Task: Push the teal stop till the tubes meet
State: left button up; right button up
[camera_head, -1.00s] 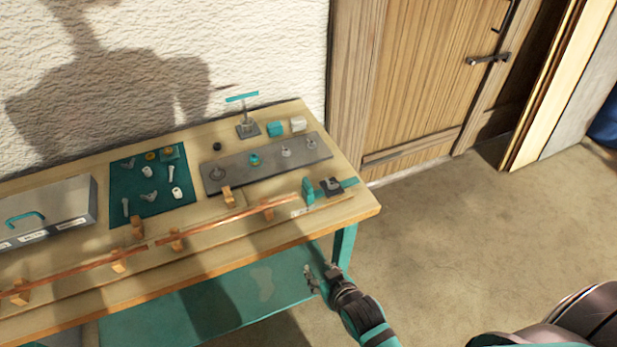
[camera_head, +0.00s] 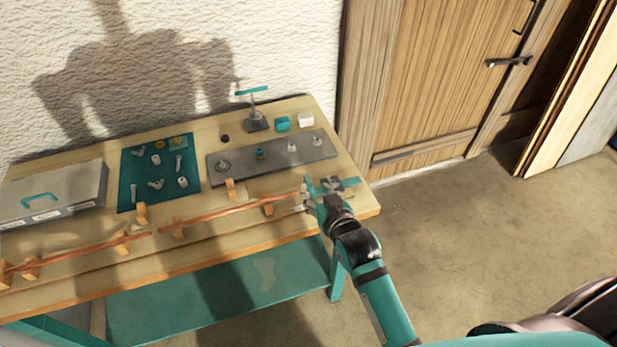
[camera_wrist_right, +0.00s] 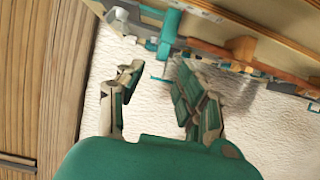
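Two copper tubes lie in line on wooden blocks along the table's front: a left tube (camera_head: 80,253) and a right tube (camera_head: 225,211). A small gap shows between their facing ends. The teal stop (camera_head: 306,187) stands at the right tube's outer end, partly hidden by my right gripper (camera_head: 312,199). The stop also shows in the right wrist view (camera_wrist_right: 168,34), beyond the fingertips. My right gripper (camera_wrist_right: 156,82) has its fingers apart with nothing between them; I cannot tell whether it touches the stop. My left gripper is not in view.
Behind are a grey plate (camera_head: 228,172) with knobs, a green mat (camera_head: 130,192) with small parts, a grey case (camera_head: 75,190) and a teal-handled stand (camera_head: 256,123). Floor right of the table is clear.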

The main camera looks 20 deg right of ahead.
aim_at(309, 182)
jog(key=x, duration=0.7)
jog(key=shift+w+a+f+p, duration=0.1)
jog(key=shift+p, duration=0.2)
jog(key=shift+c, duration=0.3)
grip_shut()
